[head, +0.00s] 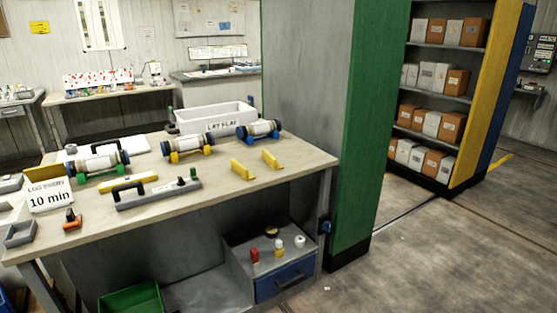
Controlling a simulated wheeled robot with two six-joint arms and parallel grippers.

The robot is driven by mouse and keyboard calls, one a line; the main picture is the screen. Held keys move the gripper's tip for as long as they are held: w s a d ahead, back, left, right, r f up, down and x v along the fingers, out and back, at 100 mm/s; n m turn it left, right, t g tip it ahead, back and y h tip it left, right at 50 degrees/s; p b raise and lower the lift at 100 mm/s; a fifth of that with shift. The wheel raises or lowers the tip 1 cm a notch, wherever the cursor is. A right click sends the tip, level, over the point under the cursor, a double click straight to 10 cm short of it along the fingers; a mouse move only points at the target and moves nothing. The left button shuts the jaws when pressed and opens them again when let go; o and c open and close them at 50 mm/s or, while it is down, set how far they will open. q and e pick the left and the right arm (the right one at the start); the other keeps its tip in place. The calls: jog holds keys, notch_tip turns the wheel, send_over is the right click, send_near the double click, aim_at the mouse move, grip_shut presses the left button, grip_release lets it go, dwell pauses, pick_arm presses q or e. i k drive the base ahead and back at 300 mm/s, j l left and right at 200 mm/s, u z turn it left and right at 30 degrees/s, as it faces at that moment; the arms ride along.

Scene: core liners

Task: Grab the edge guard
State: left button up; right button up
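Two small yellow angle-shaped pieces lie apart on the workbench near its right end: one yellow piece (242,170) and another yellow piece (271,159) to its right. They look like edge guards, but no label shows this. The workbench (225,195) has a pale top with bare surface around both pieces. Neither of my grippers is in the head view, and nothing touches the yellow pieces.
A white bin (213,117) is at the back. A grey handled bar (157,195) lies left. A green-edged partition (360,130) stands right; open floor (440,260) lies beyond.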

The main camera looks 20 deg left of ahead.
aim_at(270, 161)
jog(key=u, duration=0.55)
jog(key=i+l+u, duration=0.75)
jog(key=l, duration=0.4)
jog(key=i+l+u, duration=0.25)
jog(key=l, duration=0.2)
